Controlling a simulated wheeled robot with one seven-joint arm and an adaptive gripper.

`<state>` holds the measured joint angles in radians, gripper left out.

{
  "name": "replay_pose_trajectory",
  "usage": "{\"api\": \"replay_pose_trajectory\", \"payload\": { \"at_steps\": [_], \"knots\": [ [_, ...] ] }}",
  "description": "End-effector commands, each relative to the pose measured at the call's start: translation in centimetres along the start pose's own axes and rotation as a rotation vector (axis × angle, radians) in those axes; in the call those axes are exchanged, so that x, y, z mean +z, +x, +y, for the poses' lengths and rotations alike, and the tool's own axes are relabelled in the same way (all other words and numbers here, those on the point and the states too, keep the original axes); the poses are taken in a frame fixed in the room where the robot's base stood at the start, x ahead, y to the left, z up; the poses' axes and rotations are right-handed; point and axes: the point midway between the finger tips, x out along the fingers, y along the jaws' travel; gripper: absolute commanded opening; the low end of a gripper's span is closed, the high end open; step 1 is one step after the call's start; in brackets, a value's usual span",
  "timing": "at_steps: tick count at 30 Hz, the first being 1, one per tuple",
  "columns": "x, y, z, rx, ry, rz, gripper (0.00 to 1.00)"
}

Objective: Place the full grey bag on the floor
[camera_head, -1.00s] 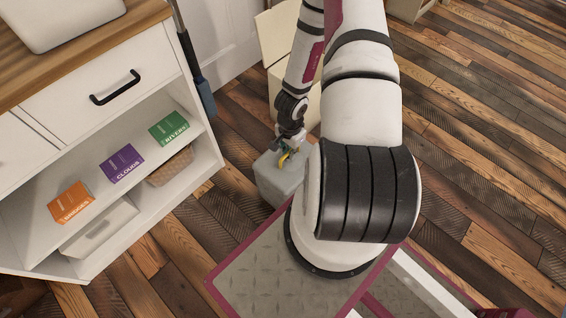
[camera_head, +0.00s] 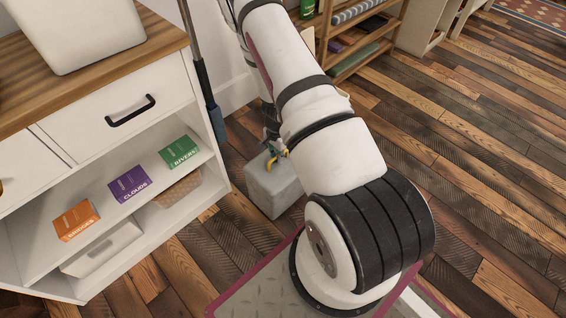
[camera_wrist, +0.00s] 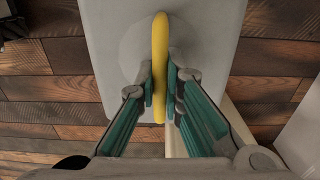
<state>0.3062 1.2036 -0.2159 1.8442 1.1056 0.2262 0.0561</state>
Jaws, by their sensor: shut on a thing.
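The grey bag (camera_head: 270,186) hangs or stands beside the white cabinet, low over the plank floor. I cannot tell whether its underside touches the floor. My gripper (camera_head: 277,150) is above the bag, shut on its yellow handle (camera_head: 281,154). In the wrist view the bag (camera_wrist: 205,45) lies below my gripper (camera_wrist: 160,88), and the yellow handle (camera_wrist: 160,55) stands between the two teal fingers. The bag looks upright. Its far side and underside are hidden.
The white cabinet (camera_head: 180,215) at left holds orange, purple and green boxes, a basket and a tray. A wooden shelf rack (camera_head: 375,45) stands at the back. The plank floor (camera_head: 480,160) is clear on the right.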

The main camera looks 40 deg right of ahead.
Motion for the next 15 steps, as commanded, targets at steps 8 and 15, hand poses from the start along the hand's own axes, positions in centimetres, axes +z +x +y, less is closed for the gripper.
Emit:
{"api": "replay_pose_trajectory", "payload": {
  "at_steps": [8,15],
  "knots": [
    [-0.6,0.2,-2.1,-0.001,0.000,0.003,0.00],
    [-0.6,2.1,-2.1,-0.001,0.000,0.002,0.00]
  ]
}}
